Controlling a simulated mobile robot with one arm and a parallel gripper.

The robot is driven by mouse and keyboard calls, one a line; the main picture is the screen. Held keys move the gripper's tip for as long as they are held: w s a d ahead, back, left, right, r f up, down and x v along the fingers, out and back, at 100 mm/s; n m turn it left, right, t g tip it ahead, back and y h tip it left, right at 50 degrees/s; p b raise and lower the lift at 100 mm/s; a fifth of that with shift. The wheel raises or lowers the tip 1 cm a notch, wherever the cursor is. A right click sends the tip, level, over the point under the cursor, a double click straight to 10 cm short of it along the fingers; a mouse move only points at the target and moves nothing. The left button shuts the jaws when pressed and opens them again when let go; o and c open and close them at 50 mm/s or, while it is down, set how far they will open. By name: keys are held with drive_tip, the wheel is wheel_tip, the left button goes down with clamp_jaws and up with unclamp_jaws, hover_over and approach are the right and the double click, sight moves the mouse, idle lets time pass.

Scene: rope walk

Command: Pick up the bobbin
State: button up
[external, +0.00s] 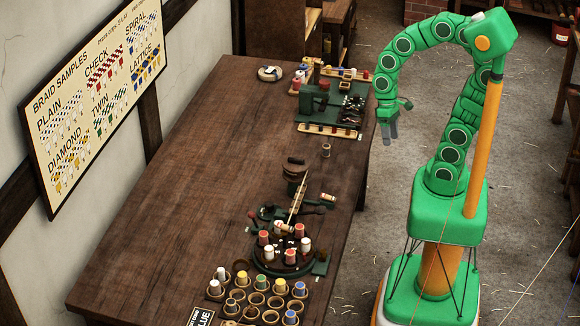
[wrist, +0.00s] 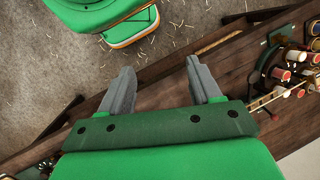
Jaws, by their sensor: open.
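Several bobbins are in view, and I cannot tell which one the task means. In the external view, a small brown bobbin (external: 326,150) stands alone near the table's right edge. A pale bobbin with a red band (external: 328,198) lies farther forward by the edge. Red and white bobbins (external: 300,230) stand on the round braiding machine (external: 288,262). My gripper (external: 389,132) hangs just beyond the table's right edge, apart from every bobbin. In the wrist view my gripper (wrist: 163,84) is open and empty, with table edge and floor behind its fingers.
The long wooden table (external: 180,160) has a wide clear left half. A green machine (external: 330,100) with bobbin racks stands at its far end. Cups with coloured bobbins (external: 241,279) and a dark label card (external: 202,317) are at the near end. A white ring-shaped item (external: 270,73) lies far back.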

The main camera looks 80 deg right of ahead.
drive_tip(key=w+d+f+m+t+y, duration=0.25)
drive_tip(key=w+f+m, duration=0.2)
drive_tip(key=w, duration=0.25)
drive_tip(key=w+d+f+m+t+y, duration=0.1)
drive_tip(key=w+d+f+m+y, duration=0.25)
drive_tip(key=w+m, duration=0.3)
drive_tip(key=w+d+f+m+t, duration=0.2)
drive_tip(key=d+f+m, duration=0.1)
drive_tip(key=d+m, duration=0.1)
drive_tip(key=w+d+f+m+t, duration=0.2)
drive_tip(key=d+f+m+t, duration=0.1)
drive_tip(key=d, duration=0.4)
drive_tip(key=w+d+f+m+t, duration=0.1)
drive_tip(key=d+f+m+t, duration=0.1)
drive_tip(key=d+f+m, duration=0.2)
drive_tip(key=shift+w+d+m+t, duration=0.4)
drive_tip(key=shift+d+m, duration=0.25)
drive_tip(key=shift+m, duration=0.35)
drive_tip(key=shift+d+x, duration=0.2)
drive_tip(key=shift+x, duration=3.65)
drive_tip(key=shift+w+f, duration=0.1)
drive_tip(key=shift+w, duration=0.05)
drive_tip(key=shift+c, duration=0.4)
drive_tip(key=c, duration=1)
drive_tip(key=shift+c, duration=0.2)
wheel_tip(320, 180, up, 10)
